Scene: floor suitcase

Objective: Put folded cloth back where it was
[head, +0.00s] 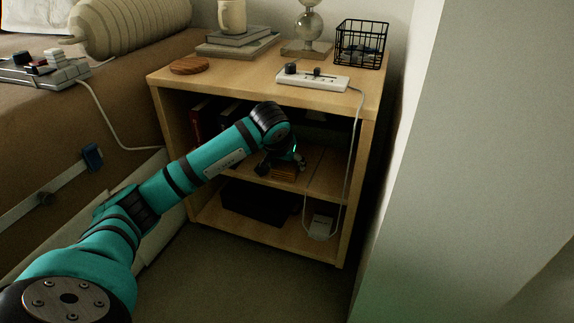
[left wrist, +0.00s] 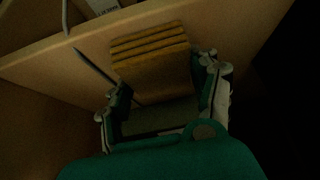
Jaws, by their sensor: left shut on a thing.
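The folded cloth (head: 286,172) is an orange-brown stack of layers at the middle shelf of the nightstand, toward its front. In the left wrist view the cloth (left wrist: 152,58) shows its layered edge and sits between two dark fingers. My left gripper (head: 282,160) reaches into the open nightstand (head: 163,125) and is shut on the cloth; it also shows in the left wrist view (left wrist: 165,88). I cannot tell whether the cloth touches the shelf (head: 325,180). My arm hides part of the shelf. My right gripper is not in view.
Dark and red books (head: 203,117) stand at the shelf's left. A white cable hangs across the right of the opening to a white adapter (head: 320,227) on the bottom shelf, beside a black box (head: 257,203). A power strip (head: 312,79) and wire basket (head: 361,44) are on top.

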